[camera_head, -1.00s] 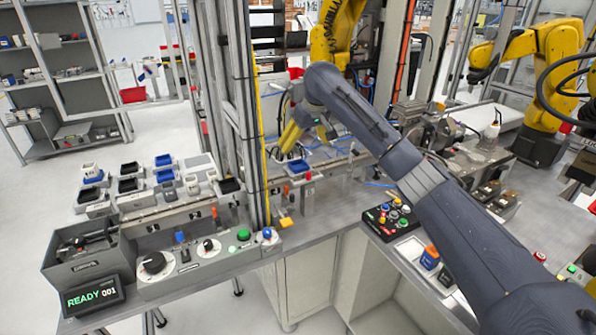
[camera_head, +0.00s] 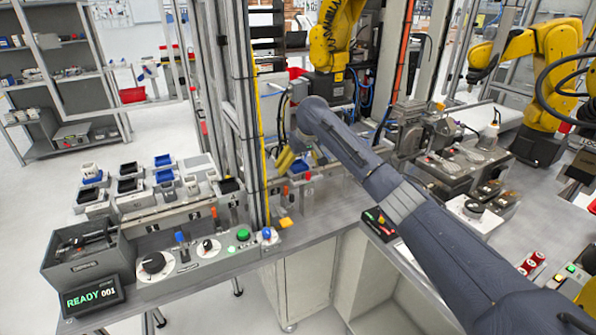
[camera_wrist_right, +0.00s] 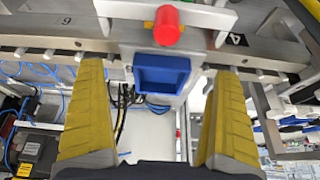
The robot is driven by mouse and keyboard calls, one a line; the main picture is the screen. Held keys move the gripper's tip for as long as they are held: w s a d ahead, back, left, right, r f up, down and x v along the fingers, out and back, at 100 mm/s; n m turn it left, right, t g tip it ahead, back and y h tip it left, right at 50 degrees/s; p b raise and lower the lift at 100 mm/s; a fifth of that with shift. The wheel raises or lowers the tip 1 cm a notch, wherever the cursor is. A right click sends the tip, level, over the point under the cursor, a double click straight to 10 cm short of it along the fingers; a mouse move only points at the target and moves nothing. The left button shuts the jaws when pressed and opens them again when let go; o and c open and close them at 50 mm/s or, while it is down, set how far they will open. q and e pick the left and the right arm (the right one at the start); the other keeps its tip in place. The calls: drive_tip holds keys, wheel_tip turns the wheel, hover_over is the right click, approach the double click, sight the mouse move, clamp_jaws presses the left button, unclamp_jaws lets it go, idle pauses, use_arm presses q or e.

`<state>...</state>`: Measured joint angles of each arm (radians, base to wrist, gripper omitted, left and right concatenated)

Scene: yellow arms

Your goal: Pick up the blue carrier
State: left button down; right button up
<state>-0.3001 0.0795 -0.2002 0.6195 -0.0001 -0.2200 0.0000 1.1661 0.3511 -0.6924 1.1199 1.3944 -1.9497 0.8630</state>
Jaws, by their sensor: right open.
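A blue carrier (camera_wrist_right: 162,73), an open-topped box in a pale mount, lies between and ahead of my right fingers in the wrist view. In the head view its blue edge (camera_head: 299,168) shows at the rail, partly hidden by my right gripper. My right gripper (camera_head: 287,160) is open, its yellow fingers pointing down toward the rail. In the wrist view its two fingers (camera_wrist_right: 160,82) are wide apart, one on each side of the carrier, with nothing held. Contact with the carrier cannot be told. My left gripper is not in view.
A red cylinder (camera_wrist_right: 167,26) stands right beside the carrier. A metal post (camera_head: 242,110) rises just left of my gripper. More blue and black carriers (camera_head: 163,160) stand in the rack at the left. A control panel (camera_head: 205,248) lies in front, and yellow robots stand behind.

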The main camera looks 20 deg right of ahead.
drive_tip(key=shift+w+f, duration=0.15)
drive_tip(key=shift+f, duration=0.25)
drive_tip(key=shift+c, duration=0.4)
drive_tip(key=c, duration=1.4)
drive_tip(key=shift+r, duration=0.1)
